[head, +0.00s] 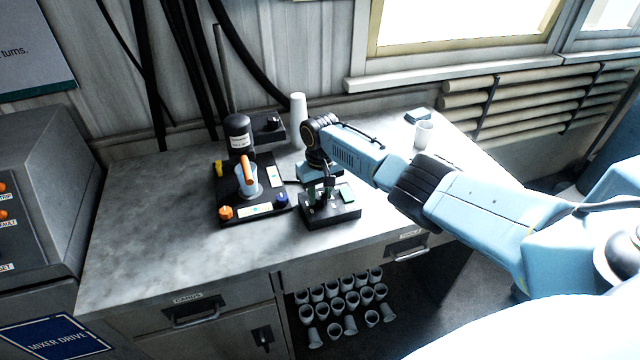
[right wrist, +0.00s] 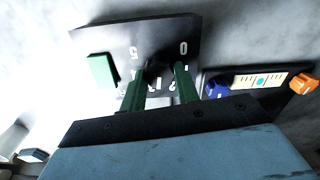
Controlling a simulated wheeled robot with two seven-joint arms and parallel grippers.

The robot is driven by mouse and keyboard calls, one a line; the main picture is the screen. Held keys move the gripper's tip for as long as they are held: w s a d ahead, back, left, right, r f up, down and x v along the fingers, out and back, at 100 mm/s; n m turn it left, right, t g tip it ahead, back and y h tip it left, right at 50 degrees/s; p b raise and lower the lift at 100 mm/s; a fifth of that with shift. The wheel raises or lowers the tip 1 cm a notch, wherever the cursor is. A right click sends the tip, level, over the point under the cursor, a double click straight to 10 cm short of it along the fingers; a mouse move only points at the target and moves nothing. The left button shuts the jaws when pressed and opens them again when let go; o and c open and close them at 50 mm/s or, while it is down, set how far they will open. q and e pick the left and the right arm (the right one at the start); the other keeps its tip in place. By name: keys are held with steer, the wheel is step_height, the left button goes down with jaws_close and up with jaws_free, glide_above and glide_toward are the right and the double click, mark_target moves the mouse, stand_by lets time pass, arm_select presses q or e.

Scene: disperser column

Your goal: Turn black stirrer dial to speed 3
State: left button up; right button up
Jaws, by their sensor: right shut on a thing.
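The stirrer control box (head: 345,214) is a dark, low box on the bench, with a green square button (head: 347,194) on its top. It also shows in the right wrist view (right wrist: 176,27), with a 5 and a 0 printed on its face and smaller marks partly hidden. My right gripper (head: 323,191) points down over the box. In the right wrist view its two green fingers (right wrist: 160,82) are shut on the black dial (right wrist: 153,69). My left gripper is not in view.
Left of the box stands a black mixer base (head: 228,214) with an orange knob (head: 226,212), a blue knob (head: 281,199) and a light blue cup (head: 247,178) on it. The left bench top is clear.

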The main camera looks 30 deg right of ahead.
mark_target(320, 195)
steer(key=shift+m+p, duration=0.7)
steer(key=shift+m, duration=0.9)
steer(key=o, duration=1)
steer(key=shift+r, duration=0.1)
steer(key=shift+r, duration=0.3)
step_height(320, 195, up, 13)
steer(key=shift+f+p, duration=0.15)
steer(key=shift+p, duration=0.9)
